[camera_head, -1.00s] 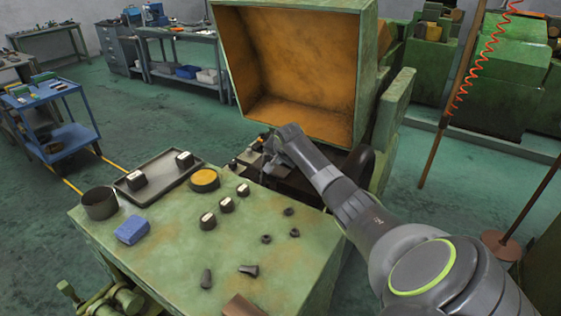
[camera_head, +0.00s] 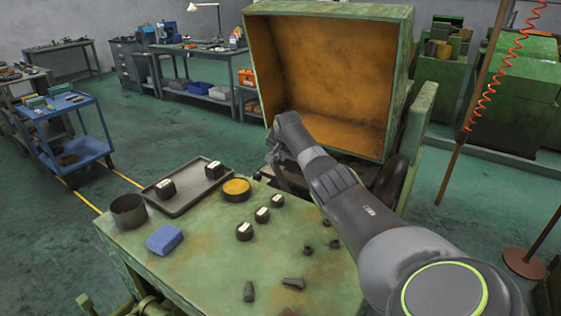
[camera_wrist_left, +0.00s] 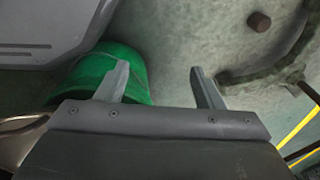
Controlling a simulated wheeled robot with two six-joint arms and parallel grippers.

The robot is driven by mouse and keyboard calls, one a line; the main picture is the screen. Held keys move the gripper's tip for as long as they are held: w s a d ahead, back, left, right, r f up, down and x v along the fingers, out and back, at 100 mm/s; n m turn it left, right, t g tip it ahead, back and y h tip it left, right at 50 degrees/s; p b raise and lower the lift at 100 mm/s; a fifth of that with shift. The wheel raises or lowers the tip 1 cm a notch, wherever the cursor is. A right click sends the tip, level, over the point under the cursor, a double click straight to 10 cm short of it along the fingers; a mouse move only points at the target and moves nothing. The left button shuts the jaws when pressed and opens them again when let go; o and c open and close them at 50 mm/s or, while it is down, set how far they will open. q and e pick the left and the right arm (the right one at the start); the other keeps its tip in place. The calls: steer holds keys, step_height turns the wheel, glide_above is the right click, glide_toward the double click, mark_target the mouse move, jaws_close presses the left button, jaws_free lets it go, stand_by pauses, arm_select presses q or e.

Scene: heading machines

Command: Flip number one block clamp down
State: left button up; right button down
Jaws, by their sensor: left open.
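I cannot make out the number one block clamp. The dark machine bed below the orange-lined hood (camera_head: 330,75) is mostly hidden behind my right arm. My right gripper (camera_head: 273,157) is at the bed's left end, just beyond the far edge of the green table, pointing down. Its fingers are small and dark, and I cannot tell whether they are open or hold anything. My left gripper (camera_wrist_left: 158,68) shows only in the left wrist view. It is open with nothing between its fingers, above a green rounded thing and a worn pale green surface.
The green table (camera_head: 205,260) carries a tray (camera_head: 188,187) with two white-labelled dark blocks, a round pot (camera_head: 128,211), a blue block (camera_head: 164,239), a yellow-topped disc (camera_head: 236,190) and several small dark parts. The raised hood stands close behind my right arm.

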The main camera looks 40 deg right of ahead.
mark_target(274, 165)
steer(key=b, duration=0.1)
steer(key=w+b, duration=0.1)
steer(key=b, duration=0.1)
steer(key=w+f+b, duration=0.1)
steer(key=shift+w+a+b, duration=0.2)
steer(key=shift+a+b, duration=0.1)
arm_select(q)
step_height(274, 165, down, 8)
steer(key=d+b, duration=0.1)
steer(key=b, duration=0.1)
steer(key=shift+s+r, duration=0.15)
steer(key=shift+s, duration=0.05)
arm_select(e)
steer(key=shift+w+a, duration=0.2)
steer(key=shift+w, duration=0.3)
